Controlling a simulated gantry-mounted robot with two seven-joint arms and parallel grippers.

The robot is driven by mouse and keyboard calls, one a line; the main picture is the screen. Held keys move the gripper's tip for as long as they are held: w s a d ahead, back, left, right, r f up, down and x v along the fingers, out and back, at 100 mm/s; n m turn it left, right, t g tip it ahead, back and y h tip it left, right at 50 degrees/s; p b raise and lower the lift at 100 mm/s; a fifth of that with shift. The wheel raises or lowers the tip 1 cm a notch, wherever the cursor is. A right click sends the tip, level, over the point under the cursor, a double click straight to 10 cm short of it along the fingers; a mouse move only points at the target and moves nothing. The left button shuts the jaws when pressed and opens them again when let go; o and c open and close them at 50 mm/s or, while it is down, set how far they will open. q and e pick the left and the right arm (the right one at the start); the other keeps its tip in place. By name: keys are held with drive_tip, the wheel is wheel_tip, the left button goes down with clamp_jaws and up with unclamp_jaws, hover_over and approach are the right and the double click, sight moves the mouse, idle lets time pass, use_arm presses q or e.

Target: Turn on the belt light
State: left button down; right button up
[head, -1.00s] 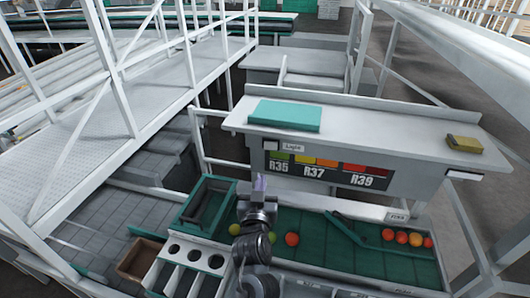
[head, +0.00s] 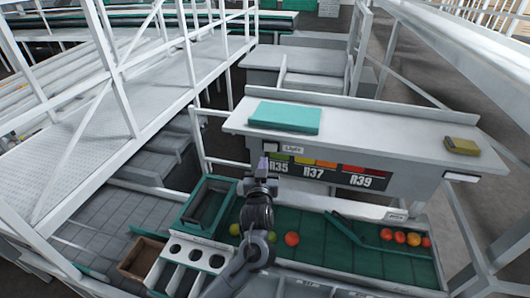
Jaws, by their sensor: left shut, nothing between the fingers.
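A small white switch (head: 270,147) sits on the front of the grey panel under the shelf, beside a label (head: 292,149) reading "Light". My left gripper (head: 263,163) points up toward the panel, with its purple-tinted fingers shut and empty. Its tips show just below the switch, near the left end of the colour chart. I cannot tell whether they touch the panel. The switch's on or off position is too small to read. My right gripper is not in view.
A green belt (head: 330,255) with several tomatoes runs below the panel. A teal box (head: 284,117) and a yellow-brown block (head: 462,145) lie on the shelf (head: 380,134). A white holed rack (head: 185,268) and a brown bin (head: 141,258) stand at lower left.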

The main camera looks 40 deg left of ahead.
sight(265, 148)
use_arm(q)
drive_tip(key=p+x, duration=0.1)
drive_tip(key=x, duration=0.4)
drive_tip(key=shift+w+a, duration=0.1)
drive_tip(key=shift+a, duration=0.05)
drive_tip(key=shift+w+a+f, duration=0.1)
drive_tip(key=shift+a, duration=0.1)
idle(0.3)
